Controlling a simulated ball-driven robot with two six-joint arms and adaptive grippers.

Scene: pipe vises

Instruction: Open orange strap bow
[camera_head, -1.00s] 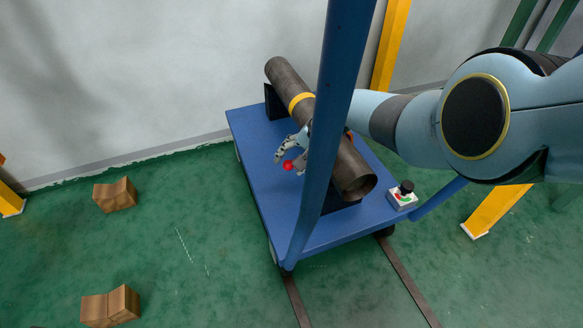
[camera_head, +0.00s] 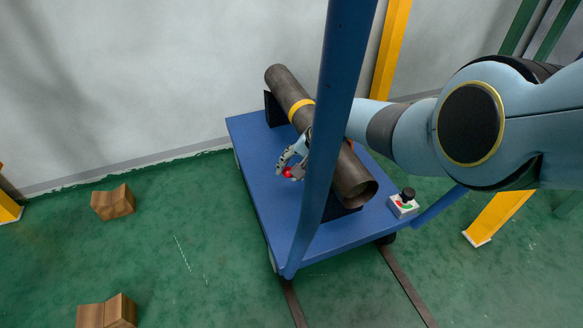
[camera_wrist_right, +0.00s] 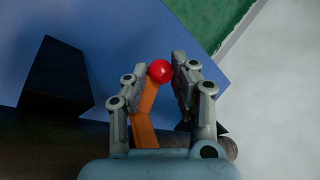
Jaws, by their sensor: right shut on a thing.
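The orange strap bow (camera_wrist_right: 145,125) shows in the right wrist view as a bent bar rising from the dark pipe (camera_head: 353,182) to a red ball knob (camera_wrist_right: 159,71). My right gripper (camera_wrist_right: 161,76) has its two fingers on either side of the knob and is shut on it. In the head view the right gripper (camera_head: 286,167) is beside the pipe, over the blue cart top, with the red knob at its fingertips. A blue post hides the bow's lower part and some of the hand there. My left gripper is not in view.
The pipe rests on black supports on a blue cart (camera_head: 256,146); a yellow band (camera_head: 300,106) wraps it. The blue post (camera_head: 335,110) crosses in front. A control box (camera_head: 403,204) sits at the cart's right corner. Wooden blocks (camera_head: 113,203) lie on the green floor.

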